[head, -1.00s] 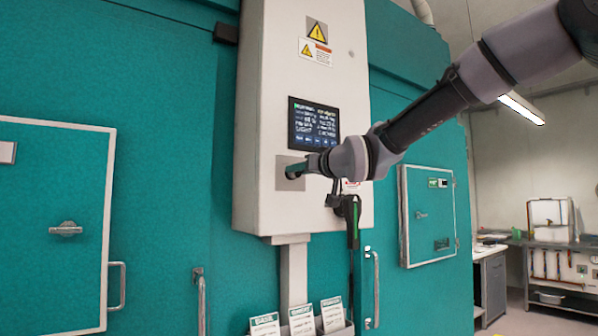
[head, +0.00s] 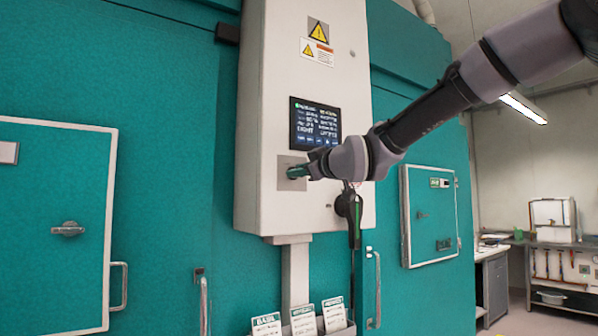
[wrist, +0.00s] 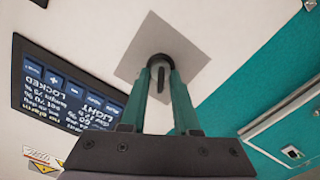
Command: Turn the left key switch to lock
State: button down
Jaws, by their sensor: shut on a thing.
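The left key switch (wrist: 160,78) is a dark round lock with a narrow key on a square grey plate (wrist: 198,50), on the front of the white control cabinet (head: 268,110). My gripper (wrist: 160,66) has green fingers, one on each side of the key, and is shut on it. In the head view my gripper (head: 297,171) meets the plate below the screen, and the switch is mostly hidden behind the fingers. The dark screen (head: 314,124) shows lines of text. In the wrist view the screen (wrist: 68,92) appears upside down and a line reads "LOCKED".
Below my wrist a dark device with a green stripe (head: 356,222) hangs on the cabinet. Labelled cards (head: 302,318) stand in a holder underneath. Teal chamber doors with handles (head: 123,286) flank the cabinet. A side bench (head: 560,260) stands far right.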

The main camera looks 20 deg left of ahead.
dwell(0.4)
jog(key=c, duration=1)
grip_release()
jog(key=shift+s, duration=0.1)
jog(key=v, duration=1)
jog(key=shift+s+d, duration=0.15)
jog(key=shift+d, duration=0.15)
